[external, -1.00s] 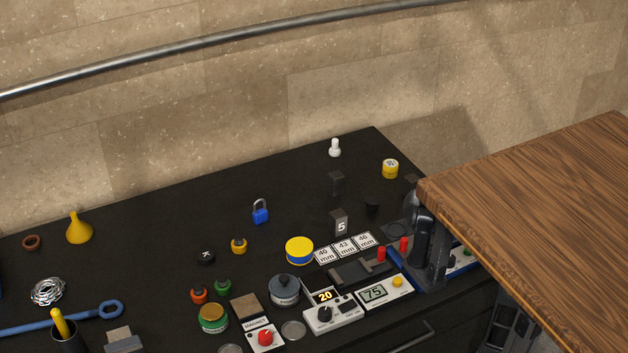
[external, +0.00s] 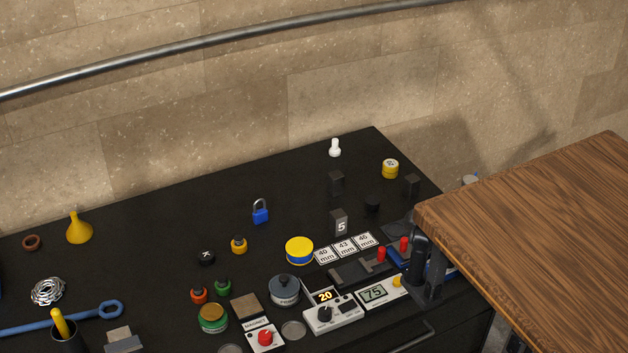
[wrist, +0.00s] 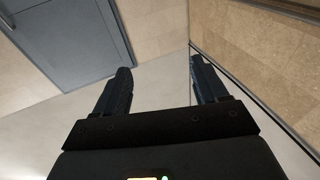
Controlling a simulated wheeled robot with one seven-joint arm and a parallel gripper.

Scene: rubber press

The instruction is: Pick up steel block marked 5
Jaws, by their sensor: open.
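The steel block marked 5 (external: 341,222) is a small dark grey block with a white 5 on its face. It stands upright on the black bench top (external: 150,250) in the external view, behind the white number tiles (external: 345,247). Nothing touches it. My gripper (wrist: 160,72) shows in the wrist view with its two dark fingers apart and nothing between them. That view holds floor, a grey door and wall, with no block. I cannot make out my gripper in the external view.
Two dark blocks (external: 336,183) (external: 412,185) stand behind the marked one. A yellow-blue tin (external: 299,250), a blue padlock (external: 260,211) and a 75 display (external: 374,293) are nearby.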

